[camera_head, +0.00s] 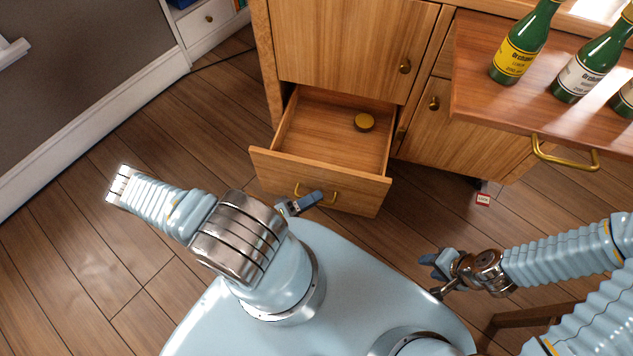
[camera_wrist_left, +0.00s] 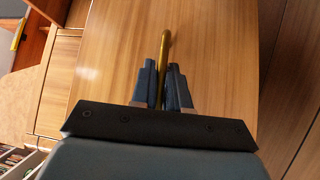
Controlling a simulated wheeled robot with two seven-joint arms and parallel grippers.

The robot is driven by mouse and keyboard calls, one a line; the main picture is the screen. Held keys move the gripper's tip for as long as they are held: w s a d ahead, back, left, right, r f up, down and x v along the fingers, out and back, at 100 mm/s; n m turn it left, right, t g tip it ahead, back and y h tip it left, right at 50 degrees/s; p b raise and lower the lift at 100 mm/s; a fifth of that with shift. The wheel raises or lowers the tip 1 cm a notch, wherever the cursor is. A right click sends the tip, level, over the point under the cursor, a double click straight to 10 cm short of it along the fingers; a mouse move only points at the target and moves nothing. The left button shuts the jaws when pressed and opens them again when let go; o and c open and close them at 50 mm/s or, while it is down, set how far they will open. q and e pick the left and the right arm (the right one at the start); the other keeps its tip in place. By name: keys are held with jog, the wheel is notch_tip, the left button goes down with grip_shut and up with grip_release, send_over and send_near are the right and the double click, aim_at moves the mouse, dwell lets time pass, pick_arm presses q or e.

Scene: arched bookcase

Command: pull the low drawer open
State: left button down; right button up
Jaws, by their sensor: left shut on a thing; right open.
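The low drawer (camera_head: 320,181) at the bottom of the wooden cabinet stands pulled out, its inside showing. My right gripper (camera_head: 433,276) is away to the right, low over the floor, open and empty.
A wooden surface with a brass handle (camera_head: 565,158) juts out at the upper right. Green bottles (camera_head: 525,42) stand on it. Closed cabinet doors (camera_head: 352,45) are above and right of the drawer. A small red-and-white thing (camera_head: 483,199) lies on the floor. The floor at left is clear.

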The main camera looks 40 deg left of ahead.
pick_arm(q)
jog(key=shift+s+d, duration=0.3)
jog(key=shift+s, duration=0.1)
jog(key=c, duration=1.2)
grip_release()
jog(key=shift+c, duration=0.2)
jog(key=shift+a, duration=0.1)
jog(key=b+v, duration=0.1)
jog(key=v, duration=1.2)
jog(key=shift+s+a+f, duration=0.15)
jog(key=shift+s, duration=0.2)
